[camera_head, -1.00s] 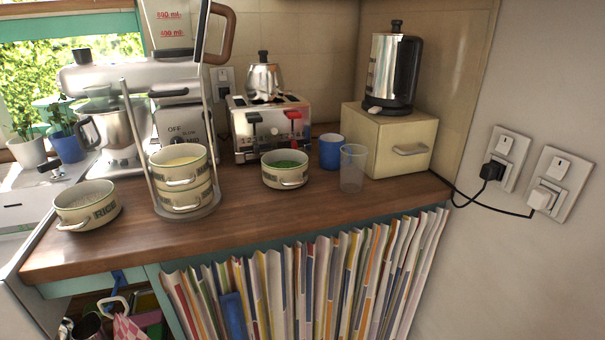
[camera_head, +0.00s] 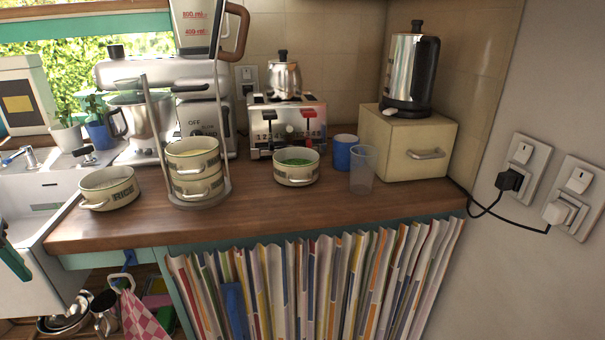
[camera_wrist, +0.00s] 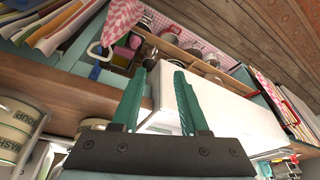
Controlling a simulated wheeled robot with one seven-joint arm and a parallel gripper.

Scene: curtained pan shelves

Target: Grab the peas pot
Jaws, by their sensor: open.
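A small cream pot with green contents like peas (camera_head: 297,175) stands on the wooden counter, just in front of the toaster. It is upright, with a handle toward the front, and nothing covers it. I cannot make out its label. My gripper (camera_wrist: 160,82) shows in the wrist view with two teal fingers apart and nothing between them. It is well away from this pot, which I cannot identify in the wrist view.
A pot marked RICE (camera_head: 110,192) stands at the left. Stacked pots (camera_head: 195,175) stand in a wire holder. A blue mug (camera_head: 345,150) and a clear glass (camera_head: 362,172) are right of the green-filled pot. The toaster (camera_head: 287,125) is behind it. The counter front (camera_head: 260,220) is clear.

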